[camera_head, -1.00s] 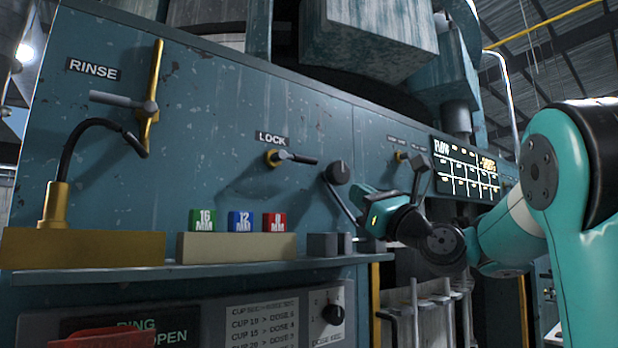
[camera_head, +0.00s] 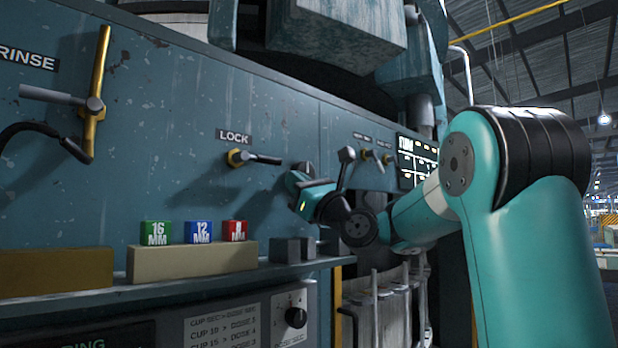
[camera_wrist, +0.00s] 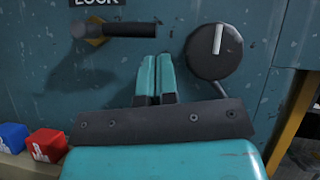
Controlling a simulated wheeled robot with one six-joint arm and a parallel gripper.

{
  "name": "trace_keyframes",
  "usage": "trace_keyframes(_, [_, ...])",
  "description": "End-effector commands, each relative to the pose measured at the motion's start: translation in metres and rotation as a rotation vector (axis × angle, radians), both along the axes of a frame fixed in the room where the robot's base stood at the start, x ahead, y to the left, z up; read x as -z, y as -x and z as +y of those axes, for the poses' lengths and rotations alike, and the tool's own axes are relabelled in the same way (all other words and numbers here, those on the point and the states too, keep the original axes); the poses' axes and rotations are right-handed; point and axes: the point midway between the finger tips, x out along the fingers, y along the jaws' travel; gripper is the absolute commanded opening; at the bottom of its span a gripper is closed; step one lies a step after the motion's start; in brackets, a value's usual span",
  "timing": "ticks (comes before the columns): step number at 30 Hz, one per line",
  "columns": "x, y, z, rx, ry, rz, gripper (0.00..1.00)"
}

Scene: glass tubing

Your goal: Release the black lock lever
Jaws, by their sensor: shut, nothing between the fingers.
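The black lock lever (camera_head: 264,159) sticks out to the right from a brass fitting on the teal panel, under the LOCK label (camera_head: 233,137). It lies about level. In the wrist view the lever (camera_wrist: 130,29) runs across the top left. My gripper (camera_wrist: 158,58) is shut and empty, its two teal fingers side by side. The fingertips appear just below the lever's right end in that view; I cannot tell whether they touch it. In the head view my gripper (camera_head: 296,182) is right of and below the lever, in front of the panel.
A round black knob with a white mark (camera_wrist: 214,50) sits right of the fingers, close by. Below are red (camera_head: 235,231), blue (camera_head: 198,232) and green (camera_head: 155,233) blocks on a beige block, above a shelf (camera_head: 170,292). The yellow rinse lever (camera_head: 99,85) is far left.

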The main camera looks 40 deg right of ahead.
Motion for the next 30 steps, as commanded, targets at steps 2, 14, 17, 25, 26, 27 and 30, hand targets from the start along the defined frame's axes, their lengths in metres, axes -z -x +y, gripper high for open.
trace_keyframes(2, [-0.011, -0.010, 0.002, -0.003, 0.000, 0.002, 0.00])
trace_keyframes(14, [-0.015, -0.024, 0.004, 0.001, 0.000, 0.000, 0.00])
trace_keyframes(17, [-0.015, -0.024, 0.004, 0.001, 0.000, 0.000, 0.00])
trace_keyframes(25, [-0.026, -0.024, 0.000, 0.002, 0.108, -0.005, 0.00])
trace_keyframes(26, [-0.027, -0.024, 0.000, 0.002, 0.125, -0.006, 0.00])
trace_keyframes(27, [-0.028, -0.024, 0.000, 0.001, 0.136, -0.005, 0.00])
trace_keyframes(30, [-0.028, -0.024, 0.001, 0.001, 0.137, -0.004, 0.00])
